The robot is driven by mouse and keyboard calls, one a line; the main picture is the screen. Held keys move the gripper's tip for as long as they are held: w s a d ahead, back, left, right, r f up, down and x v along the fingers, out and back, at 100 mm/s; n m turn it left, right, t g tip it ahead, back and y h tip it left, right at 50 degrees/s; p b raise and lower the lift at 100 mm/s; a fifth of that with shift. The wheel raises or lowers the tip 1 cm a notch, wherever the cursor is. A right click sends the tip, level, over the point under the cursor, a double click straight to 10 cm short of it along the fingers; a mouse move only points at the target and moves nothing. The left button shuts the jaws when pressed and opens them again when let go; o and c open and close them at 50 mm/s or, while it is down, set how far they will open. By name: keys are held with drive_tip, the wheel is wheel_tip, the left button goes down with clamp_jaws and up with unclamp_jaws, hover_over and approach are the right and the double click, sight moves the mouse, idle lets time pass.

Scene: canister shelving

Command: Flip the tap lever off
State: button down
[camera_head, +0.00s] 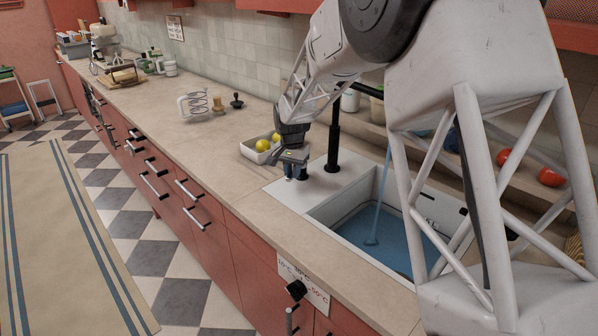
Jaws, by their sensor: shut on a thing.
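The black tap (333,145) stands upright at the left end of the sink (318,208), partly behind my arm. A stream of water (380,195) falls into the sink, where blue water (400,245) lies. My gripper (296,174) points down at the sink's left ledge, just left of the tap's post. It is shut on a small dark piece at the ledge, which looks like the tap lever. The fingers mostly hide this piece, and its tilt cannot be told.
A white tray with yellow fruit (263,146) stands close behind my gripper. Red fruit (551,177) lies on the counter beyond the sink. A black knob (296,290) with temperature labels sits on the cabinet front. The counter (190,150) left of the gripper is mostly clear.

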drive_tip(key=shift+w+a+m, duration=0.45)
drive_tip(key=shift+a+m, duration=0.2)
drive_tip(key=shift+m, duration=0.45)
drive_tip(key=shift+w+a+m, duration=0.45)
drive_tip(key=shift+a+m, duration=0.2)
drive_tip(key=shift+m, duration=0.45)
drive_tip(key=c, duration=1)
unclamp_jaws()
drive_tip(key=shift+c, duration=0.2)
drive_tip(key=shift+r, duration=0.15)
wheel_tip(320, 180, up, 8)
drive_tip(key=shift+f, duration=0.2)
